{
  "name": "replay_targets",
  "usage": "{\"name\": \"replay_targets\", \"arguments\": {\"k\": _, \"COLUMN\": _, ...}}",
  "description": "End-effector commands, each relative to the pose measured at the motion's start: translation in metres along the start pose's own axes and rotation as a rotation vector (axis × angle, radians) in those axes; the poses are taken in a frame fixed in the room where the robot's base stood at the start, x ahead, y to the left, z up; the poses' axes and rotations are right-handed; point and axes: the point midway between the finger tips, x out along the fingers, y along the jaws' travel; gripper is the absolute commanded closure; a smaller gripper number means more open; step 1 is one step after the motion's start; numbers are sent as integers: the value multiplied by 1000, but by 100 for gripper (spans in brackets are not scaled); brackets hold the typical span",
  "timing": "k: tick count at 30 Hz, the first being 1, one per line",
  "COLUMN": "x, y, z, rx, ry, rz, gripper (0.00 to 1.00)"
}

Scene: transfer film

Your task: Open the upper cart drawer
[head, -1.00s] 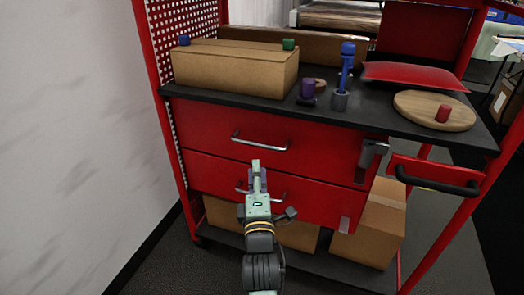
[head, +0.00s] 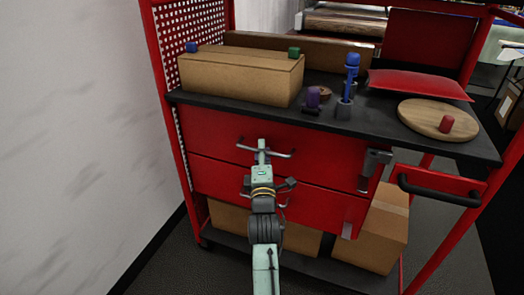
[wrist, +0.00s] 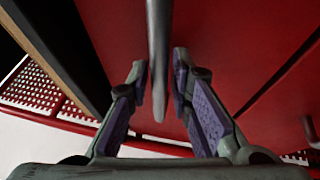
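The upper cart drawer (head: 330,160) is a red front, flush above the lower drawer (head: 310,200), and looks closed. Its grey bar handle (head: 283,155) runs across it left of centre. My gripper (head: 262,146) is at this handle in the head view, hiding part of it. In the wrist view, the handle (wrist: 158,60) passes between the two spread fingers of my gripper (wrist: 162,85), with gaps on both sides. The fingers are open and not closed on the bar.
The black cart top (head: 370,122) carries a cardboard box (head: 240,78), a blue tool (head: 351,65), a purple item (head: 312,98) and a round wooden board (head: 425,118). Cardboard boxes (head: 372,235) stand on the lower shelf. A white wall (head: 75,150) is at left.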

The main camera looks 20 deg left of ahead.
Motion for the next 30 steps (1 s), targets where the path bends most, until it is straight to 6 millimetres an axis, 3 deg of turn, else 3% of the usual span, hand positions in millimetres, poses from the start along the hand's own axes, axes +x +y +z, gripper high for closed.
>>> {"name": "replay_targets", "arguments": {"k": 3, "x": 0, "y": 0, "z": 0, "rx": 0, "ry": 0, "rz": 0, "gripper": 80}}
{"name": "replay_targets", "arguments": {"k": 12, "x": 0, "y": 0, "z": 0, "rx": 0, "ry": 0, "rz": 0, "gripper": 100}}
{"name": "replay_targets", "arguments": {"k": 30, "x": 0, "y": 0, "z": 0, "rx": 1, "ry": 0, "rz": 0, "gripper": 100}}
